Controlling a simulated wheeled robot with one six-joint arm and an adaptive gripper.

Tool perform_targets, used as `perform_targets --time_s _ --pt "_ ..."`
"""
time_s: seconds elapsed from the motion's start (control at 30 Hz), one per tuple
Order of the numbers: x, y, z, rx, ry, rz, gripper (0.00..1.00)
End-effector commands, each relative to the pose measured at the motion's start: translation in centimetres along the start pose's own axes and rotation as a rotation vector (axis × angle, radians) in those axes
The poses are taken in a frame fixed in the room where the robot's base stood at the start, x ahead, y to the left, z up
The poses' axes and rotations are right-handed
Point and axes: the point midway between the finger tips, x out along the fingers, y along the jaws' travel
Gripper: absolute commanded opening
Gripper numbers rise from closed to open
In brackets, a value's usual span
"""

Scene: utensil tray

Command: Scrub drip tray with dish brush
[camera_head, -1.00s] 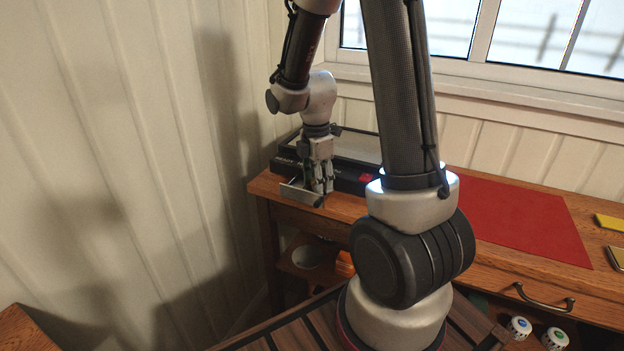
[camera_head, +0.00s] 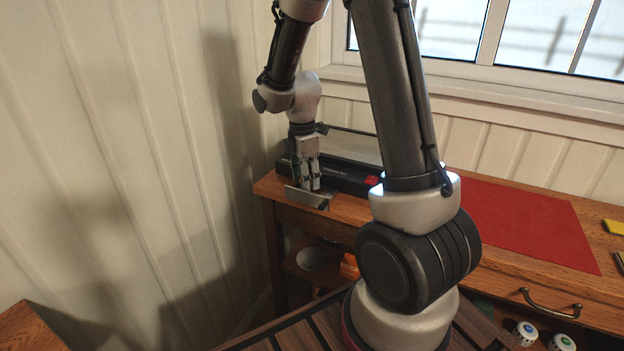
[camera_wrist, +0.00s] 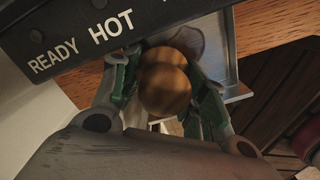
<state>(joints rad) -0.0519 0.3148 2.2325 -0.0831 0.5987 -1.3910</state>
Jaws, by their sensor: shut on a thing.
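My gripper (camera_head: 308,184) points down at the front left corner of the table, over the grey metal drip tray (camera_head: 318,202). In the wrist view my gripper (camera_wrist: 166,92) is shut on a rounded brown wooden piece, seemingly the dish brush (camera_wrist: 165,85). The brush's lower end is hidden, so I cannot tell whether it touches the tray. The drip tray (camera_wrist: 232,68) shows behind the brush with a raised rim and a darker patch inside. It sticks out from the front of the black appliance, past the table edge.
The black appliance (camera_head: 347,180) with a red switch stands close behind my gripper; its "READY HOT" front (camera_wrist: 70,45) fills the upper left of the wrist view. The wall is close on the left. A red mat (camera_head: 525,222) lies to the right on the wooden table (camera_head: 450,251).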

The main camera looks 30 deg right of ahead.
Motion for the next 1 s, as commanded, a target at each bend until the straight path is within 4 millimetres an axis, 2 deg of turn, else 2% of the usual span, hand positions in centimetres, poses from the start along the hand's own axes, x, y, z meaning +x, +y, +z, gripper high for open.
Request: perform_targets --time_s 0.27,0.8,1.0 --pt "-0.1 0.4 -0.1 -0.002 0.001 0.009 0.05" --pt "-5.5 0.2 0.2 0.0 0.0 0.006 0.05" --pt "-6.0 0.1 0.2 -0.001 0.0 0.003 0.05"
